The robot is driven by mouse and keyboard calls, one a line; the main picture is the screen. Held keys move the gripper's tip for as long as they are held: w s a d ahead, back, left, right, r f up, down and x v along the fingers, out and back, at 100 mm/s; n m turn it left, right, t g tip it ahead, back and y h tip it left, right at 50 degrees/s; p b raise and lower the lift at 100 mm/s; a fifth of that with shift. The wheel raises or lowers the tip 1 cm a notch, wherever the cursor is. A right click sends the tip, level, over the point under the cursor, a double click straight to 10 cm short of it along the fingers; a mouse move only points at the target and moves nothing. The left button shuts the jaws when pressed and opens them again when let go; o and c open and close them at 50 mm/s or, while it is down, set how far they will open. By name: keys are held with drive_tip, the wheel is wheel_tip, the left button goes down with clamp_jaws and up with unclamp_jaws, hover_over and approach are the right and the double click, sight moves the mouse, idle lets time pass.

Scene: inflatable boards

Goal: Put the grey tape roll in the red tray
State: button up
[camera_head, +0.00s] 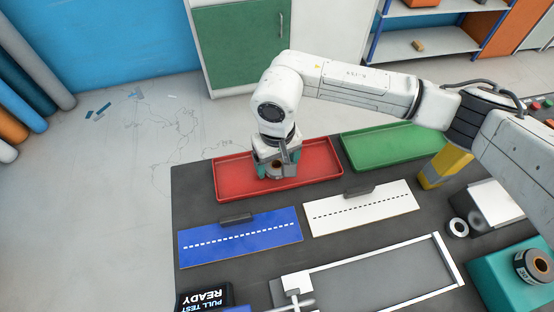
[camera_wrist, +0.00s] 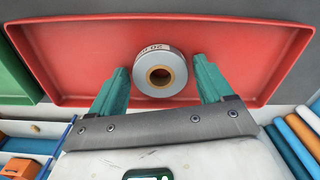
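The grey tape roll (camera_wrist: 160,87) has a brown core and shows printed lettering on its side. It appears to rest on the floor of the red tray (camera_wrist: 75,60), near the tray's middle. My gripper (camera_wrist: 161,68) has its two teal fingers on either side of the roll, with a narrow gap showing at each side, so it looks open. In the head view my gripper (camera_head: 276,163) is low over the red tray (camera_head: 235,179), and the roll (camera_head: 277,174) is partly hidden between the fingers.
A green tray (camera_head: 385,146) lies right of the red tray. A blue board (camera_head: 240,239) and a white board (camera_head: 362,212) lie in front. A white roll (camera_head: 458,227) and a dark roll on a teal block (camera_head: 490,280) are at the right.

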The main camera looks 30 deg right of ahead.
drive_tip(key=shift+o, duration=0.7)
drive_tip(key=shift+r, duration=0.25)
wheel_tip(320, 180, up, 12)
drive_tip(key=b, duration=0.1)
